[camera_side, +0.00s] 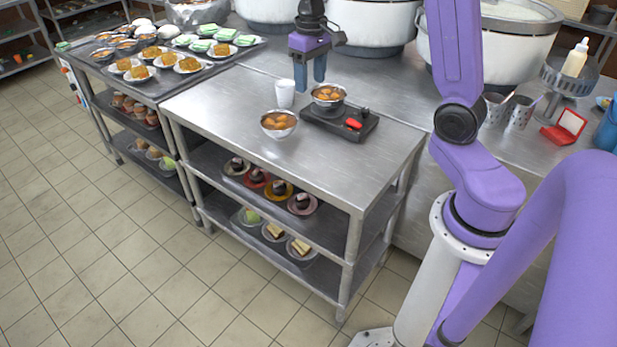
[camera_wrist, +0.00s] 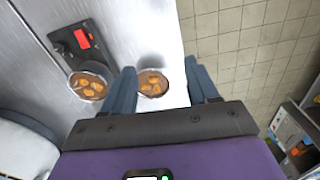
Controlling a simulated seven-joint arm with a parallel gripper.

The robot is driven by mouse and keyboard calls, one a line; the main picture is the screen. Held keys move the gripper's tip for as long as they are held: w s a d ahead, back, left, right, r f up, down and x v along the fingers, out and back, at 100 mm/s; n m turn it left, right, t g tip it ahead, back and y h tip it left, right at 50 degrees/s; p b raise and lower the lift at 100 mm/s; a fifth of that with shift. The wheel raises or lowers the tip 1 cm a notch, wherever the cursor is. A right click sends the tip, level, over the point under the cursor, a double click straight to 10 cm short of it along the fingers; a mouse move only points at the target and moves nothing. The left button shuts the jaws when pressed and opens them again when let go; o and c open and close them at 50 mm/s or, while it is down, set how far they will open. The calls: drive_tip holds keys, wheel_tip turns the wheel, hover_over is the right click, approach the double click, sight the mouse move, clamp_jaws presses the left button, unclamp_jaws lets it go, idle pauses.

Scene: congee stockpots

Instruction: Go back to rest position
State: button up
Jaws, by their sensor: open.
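My gripper (camera_side: 310,74) is open and empty, fingers pointing down, above the back of the steel table (camera_side: 215,105). Its two fingers also show in the wrist view (camera_wrist: 161,68). A metal bowl of orange-brown pieces (camera_side: 328,96) sits on a black scale (camera_side: 362,132) with a red part. A second similar bowl (camera_side: 279,124) stands on the table to the front left of the scale. In the wrist view this second bowl (camera_wrist: 152,84) appears between the fingers, and the bowl on the scale (camera_wrist: 88,88) is left of them. The gripper touches neither bowl.
A white cup (camera_side: 285,94) stands just below the gripper in the side view. Large stockpots (camera_side: 375,22) line the back. Plates of food (camera_side: 190,64) fill the left table. Dessert bowls (camera_side: 278,190) sit on the lower shelves. The table's front left is clear.

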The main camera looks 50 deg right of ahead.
drive_tip(key=s+a+n, duration=0.6)
drive_tip(key=s+a, duration=0.5)
drive_tip(key=a, duration=0.2)
drive_tip(key=s+a+f+n, duration=0.1)
drive_tip(key=s+n, duration=0.6)
drive_tip(key=s, duration=1)
drive_tip(key=shift+s+a+f, duration=0.25)
drive_tip(key=shift+a+f, duration=0.15)
drive_tip(key=shift+a, duration=0.3)
